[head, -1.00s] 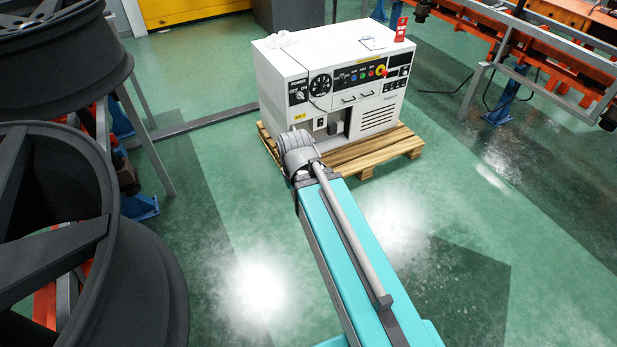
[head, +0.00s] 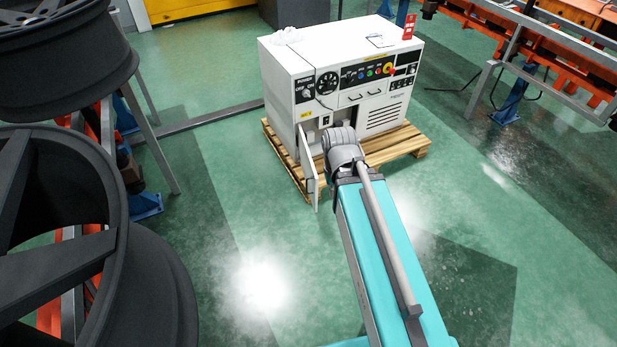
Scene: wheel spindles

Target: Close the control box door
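The white control box (head: 345,90) stands on a wooden pallet in the middle of the head view. Its door (head: 308,165) is a thin white panel at the lower left of the front. The door is open, swung out toward me and seen almost edge-on. Part of the opening shows to its right, and the rest is behind my arm. The end of my arm is in front of the box, to the right of the door in the picture. My gripper is hidden beyond the arm, so its state and any contact do not show.
The wooden pallet (head: 405,148) sticks out around the box's base. Large dark wheel rims (head: 150,285) fill the left side. An orange and grey rack (head: 510,50) stands at the right. The green floor (head: 230,220) between them is clear.

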